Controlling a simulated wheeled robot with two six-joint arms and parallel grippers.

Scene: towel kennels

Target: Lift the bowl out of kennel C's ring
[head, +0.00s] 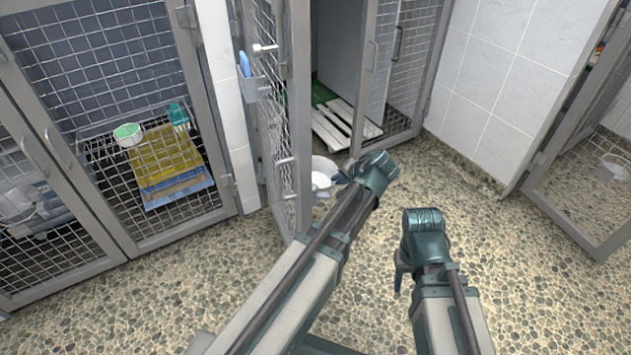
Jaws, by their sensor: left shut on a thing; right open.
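A pale bowl (321,181) shows beside the lower edge of the open mesh door (298,120), low in front of the open middle kennel. My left gripper (342,178) is at the bowl's right side, shut on it; the wrist hides part of the contact. The ring is not clearly visible, so I cannot tell whether the bowl sits in it or is clear of it. No letter for kennel C is readable. My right gripper (399,279) points down over the floor, to the right of my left arm, open and apart from the bowl.
A white slatted board (335,128) lies inside the open kennel. The closed left kennel holds a green bowl (128,134) and a yellow towel (165,158). A holder (254,88) with a blue item hangs on the open door. Pebbled floor (500,270) is clear at right.

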